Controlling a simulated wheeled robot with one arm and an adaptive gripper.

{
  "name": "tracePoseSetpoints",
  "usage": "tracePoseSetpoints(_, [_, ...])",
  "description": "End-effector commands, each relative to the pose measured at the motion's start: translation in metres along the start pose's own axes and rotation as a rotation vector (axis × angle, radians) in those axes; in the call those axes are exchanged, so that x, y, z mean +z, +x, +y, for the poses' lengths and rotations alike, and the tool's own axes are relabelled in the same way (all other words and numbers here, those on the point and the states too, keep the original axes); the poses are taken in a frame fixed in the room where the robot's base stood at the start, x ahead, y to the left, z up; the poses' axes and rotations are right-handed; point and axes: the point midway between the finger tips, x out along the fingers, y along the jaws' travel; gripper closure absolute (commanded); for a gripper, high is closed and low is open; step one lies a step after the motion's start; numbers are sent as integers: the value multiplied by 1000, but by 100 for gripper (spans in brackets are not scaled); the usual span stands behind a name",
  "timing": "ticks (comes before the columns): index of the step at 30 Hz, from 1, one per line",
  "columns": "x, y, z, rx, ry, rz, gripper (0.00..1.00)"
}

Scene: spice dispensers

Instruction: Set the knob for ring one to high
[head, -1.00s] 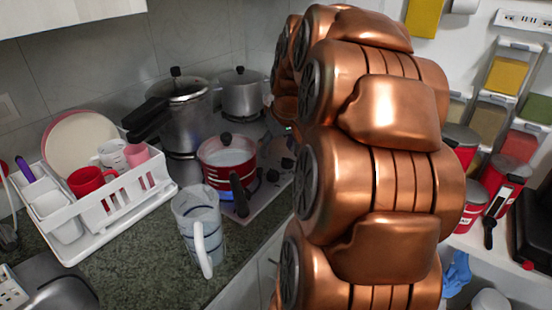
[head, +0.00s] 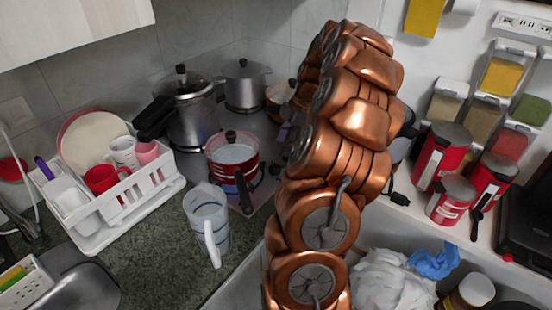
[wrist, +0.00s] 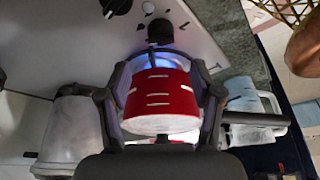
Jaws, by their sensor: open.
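A black knob (wrist: 115,8) sits on the pale cooktop panel (wrist: 60,35) at the top of the wrist view, with dark markings beside it. A second dark rounded part (wrist: 160,32) lies lower right; I cannot tell whether it is a knob or the pot's handle. Blue flame glows beside the red pot (wrist: 160,92), which also shows in the head view (head: 222,172). My gripper (wrist: 158,78) is open and empty, its fingers framing the pot in the picture; contact cannot be told. In the head view my arm hides the gripper and most knobs. No knob label is readable.
A measuring jug (head: 207,218) stands in front of the pot. A pressure cooker (head: 190,118) and a steel pot (head: 245,88) stand behind. A white dish rack (head: 140,208) is at left. Red canisters (head: 440,155) stand on the right counter.

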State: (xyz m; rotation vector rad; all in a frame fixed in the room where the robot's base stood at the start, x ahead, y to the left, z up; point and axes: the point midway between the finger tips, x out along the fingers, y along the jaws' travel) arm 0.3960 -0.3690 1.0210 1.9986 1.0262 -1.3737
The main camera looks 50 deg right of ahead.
Motion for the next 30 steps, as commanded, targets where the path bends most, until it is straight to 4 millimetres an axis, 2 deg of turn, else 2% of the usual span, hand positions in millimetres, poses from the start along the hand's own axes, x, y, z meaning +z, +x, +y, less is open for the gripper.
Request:
tracePoseSetpoints(4, [4, 1, 1, -20, -73, 16, 35])
tracePoseSetpoints(11, [5, 11, 0, -27, -91, 21, 35])
tracePoseSetpoints(24, [3, 64, -2, -29, -88, 22, 35])
tracePoseSetpoints(30, [4, 77, -2, -25, -89, 20, 35])
